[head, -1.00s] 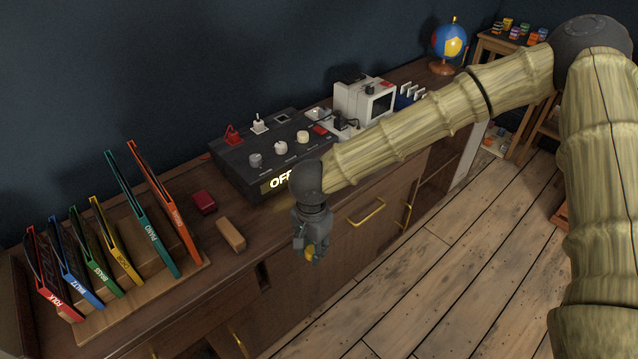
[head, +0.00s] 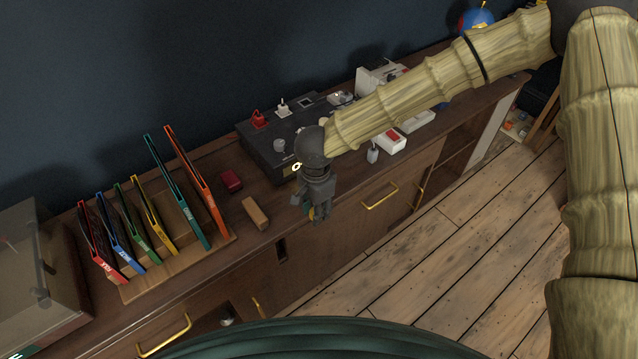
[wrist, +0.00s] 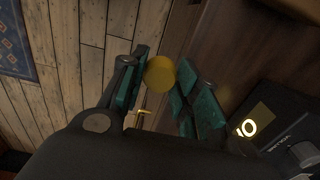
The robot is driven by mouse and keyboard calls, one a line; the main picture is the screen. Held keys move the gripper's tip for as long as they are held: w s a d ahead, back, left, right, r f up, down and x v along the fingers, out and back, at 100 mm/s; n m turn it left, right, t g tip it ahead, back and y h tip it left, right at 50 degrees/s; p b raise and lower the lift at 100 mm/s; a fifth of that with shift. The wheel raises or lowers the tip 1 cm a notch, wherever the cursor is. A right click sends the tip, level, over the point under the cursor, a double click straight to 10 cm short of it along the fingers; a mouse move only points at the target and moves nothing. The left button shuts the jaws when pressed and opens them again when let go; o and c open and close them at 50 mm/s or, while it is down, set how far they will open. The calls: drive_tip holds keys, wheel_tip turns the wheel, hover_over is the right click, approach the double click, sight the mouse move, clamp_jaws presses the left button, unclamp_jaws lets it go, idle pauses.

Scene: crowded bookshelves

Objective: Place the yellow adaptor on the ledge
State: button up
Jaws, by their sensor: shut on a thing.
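The yellow adaptor (wrist: 160,73) is a small round yellow piece between the finger pads of my gripper (wrist: 158,92) in the wrist view. In the head view my gripper (head: 310,212) hangs fingers down near the front edge of the wooden cabinet, and only a sliver of yellow shows between its fingers. My gripper is shut on the adaptor. I cannot tell which part of the cabinet is the ledge; its wooden top (head: 285,220) lies beside and behind my gripper.
A dark control box (head: 262,155) with knobs stands behind my gripper. A tan block (head: 255,214), a red block (head: 231,182) and a rack of several coloured record sleeves (head: 150,225) are to the left. Open wooden floor (head: 430,270) lies in front.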

drive_tip(key=w, duration=0.3)
drive_tip(key=w+p, duration=0.1)
drive_tip(key=w, duration=0.6)
drive_tip(key=shift+w+a+f+p, duration=0.2)
drive_tip(key=shift+w+f+p, duration=0.1)
drive_tip(key=shift+f+p, duration=0.1)
drive_tip(key=shift+w+f+p, duration=0.15)
drive_tip(key=shift+f+p, duration=0.3)
drive_tip(key=shift+f, duration=1.35)
drive_tip(key=shift+f, duration=0.1)
drive_tip(key=o, duration=0.7)
wheel_tip(320, 180, up, 12)
drive_tip(key=b, duration=0.1)
